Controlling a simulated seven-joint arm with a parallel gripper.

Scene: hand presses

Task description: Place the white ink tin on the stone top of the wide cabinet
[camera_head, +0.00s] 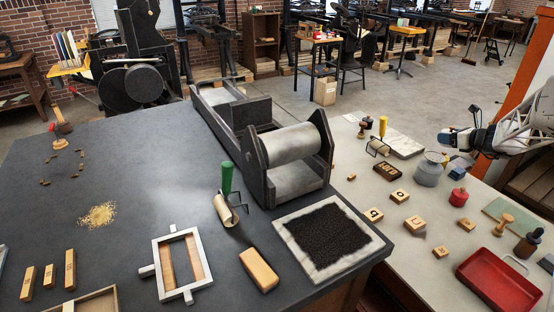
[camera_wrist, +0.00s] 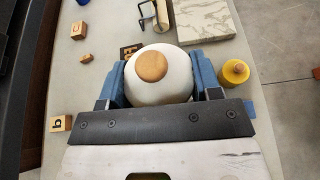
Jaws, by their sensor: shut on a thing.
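The white ink tin (camera_wrist: 158,88), with a round wooden knob on its lid, is between the blue fingers of my gripper (camera_wrist: 160,80) in the wrist view. The fingers touch it on both sides. In the head view the tin (camera_head: 428,168) looks grey-white and is at the right, over the pale worktop; I cannot tell whether its base touches. My gripper (camera_head: 453,162) is partly hidden there. The wide dark grey stone-like top (camera_head: 120,185) fills the left and middle of the head view, separate from the pale worktop.
The pale worktop (camera_head: 348,148) holds a red tin (camera_head: 459,197), a red tray (camera_head: 499,281), several letter blocks, a roller and a marble slab (camera_head: 404,144). A press (camera_head: 290,160) and an ink slab (camera_head: 372,271) stand on the dark top's right. Its left back area has free room.

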